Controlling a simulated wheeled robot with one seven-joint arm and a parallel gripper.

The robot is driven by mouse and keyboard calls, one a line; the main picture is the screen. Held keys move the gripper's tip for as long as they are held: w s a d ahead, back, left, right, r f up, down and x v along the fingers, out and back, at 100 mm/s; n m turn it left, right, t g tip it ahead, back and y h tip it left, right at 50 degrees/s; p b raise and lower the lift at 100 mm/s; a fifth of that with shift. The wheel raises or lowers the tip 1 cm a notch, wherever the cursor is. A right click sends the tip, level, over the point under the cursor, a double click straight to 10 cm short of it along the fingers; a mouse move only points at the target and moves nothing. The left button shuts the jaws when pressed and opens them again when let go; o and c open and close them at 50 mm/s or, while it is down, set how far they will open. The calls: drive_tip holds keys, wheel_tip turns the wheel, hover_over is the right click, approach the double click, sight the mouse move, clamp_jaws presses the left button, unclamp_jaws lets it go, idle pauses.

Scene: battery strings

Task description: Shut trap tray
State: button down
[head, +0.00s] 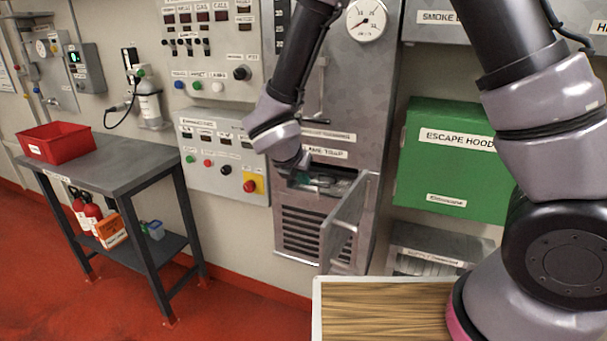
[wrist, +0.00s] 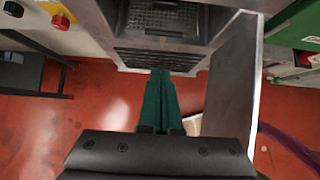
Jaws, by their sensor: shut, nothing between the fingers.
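The flame trap compartment (head: 345,172) is in the grey cabinet, under a label of which "AME TRAP" shows. Its hinged door (head: 343,222) stands open, swung out to the right; it also shows as a grey panel at the right of the wrist view (wrist: 233,85). A dark mesh insert (wrist: 165,18), apparently the trap tray, lies in the opening; how far in it sits I cannot tell. My gripper (head: 303,180) is at the left of the opening. In the wrist view its green fingers (wrist: 160,75) are together and empty, left of the door.
A louvred vent (head: 303,232) is below the compartment. A control panel with a red knob (head: 249,186) is to the left, and a green escape hood box (head: 455,160) to the right. A wood-topped surface (head: 385,310) stands in front.

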drive_tip(key=x, duration=0.3)
drive_tip(key=w+x, duration=0.1)
drive_tip(key=x, duration=0.1)
drive_tip(key=r+x, duration=0.1)
drive_tip(key=x, duration=0.2)
drive_tip(key=shift+w+d+f, duration=0.15)
drive_tip(key=shift+w+d, duration=0.2)
drive_tip(key=shift+w, duration=0.05)
drive_tip(key=shift+w+d, duration=0.15)
drive_tip(key=shift+w, duration=0.25)
drive_tip(key=w, duration=0.1)
drive_tip(key=w+d, duration=0.1)
drive_tip(key=w, duration=0.1)
drive_tip(key=shift+w+d, duration=0.1)
